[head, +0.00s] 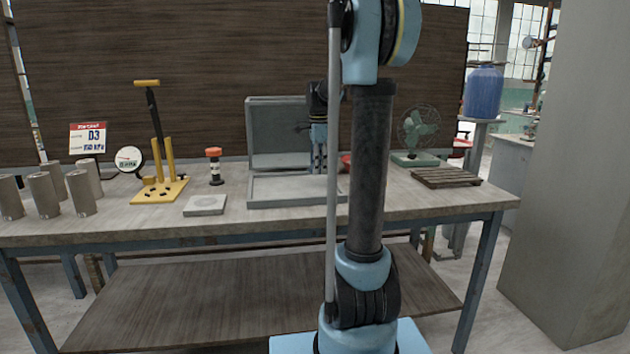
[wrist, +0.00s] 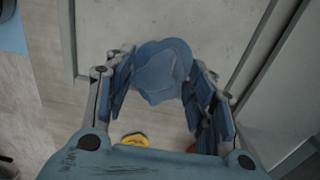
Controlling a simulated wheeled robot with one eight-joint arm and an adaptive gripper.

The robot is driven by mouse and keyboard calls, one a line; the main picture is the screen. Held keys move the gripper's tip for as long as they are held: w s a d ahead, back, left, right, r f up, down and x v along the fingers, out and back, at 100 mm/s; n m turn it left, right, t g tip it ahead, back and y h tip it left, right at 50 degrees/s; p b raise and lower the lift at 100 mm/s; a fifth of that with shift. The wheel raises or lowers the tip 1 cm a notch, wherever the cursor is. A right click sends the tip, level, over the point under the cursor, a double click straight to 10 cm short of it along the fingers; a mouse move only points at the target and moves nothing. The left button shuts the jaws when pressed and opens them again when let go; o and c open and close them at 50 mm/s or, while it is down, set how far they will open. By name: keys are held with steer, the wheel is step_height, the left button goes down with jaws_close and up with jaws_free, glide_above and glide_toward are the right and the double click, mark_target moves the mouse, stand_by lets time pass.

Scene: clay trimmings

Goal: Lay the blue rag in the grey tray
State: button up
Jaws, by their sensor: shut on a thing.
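The blue rag (wrist: 162,68) is bunched between the fingers of my gripper (wrist: 160,85) in the wrist view. The fingers are shut on it from both sides. The grey tray (head: 292,203) lies on the bench in the head view, with an upright grey panel (head: 279,133) at its back. In the wrist view the rag is over the pale floor of the tray (wrist: 190,20), and I cannot tell how high. In the head view my gripper (head: 319,150) is at the right part of the tray, partly behind my arm; the rag cannot be made out there.
A red item (head: 346,160) shows beside my arm, and a yellow item (wrist: 134,140) lies near the tray. A green fan (head: 418,130) and a slatted wooden rack (head: 446,177) stand right. A grey slab (head: 205,206), yellow press (head: 158,188) and several grey cylinders (head: 80,193) are left.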

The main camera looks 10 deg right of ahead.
mark_target(318, 185)
steer(key=shift+f, duration=2.25)
steer(key=o, duration=1)
steer(key=shift+f, duration=0.1)
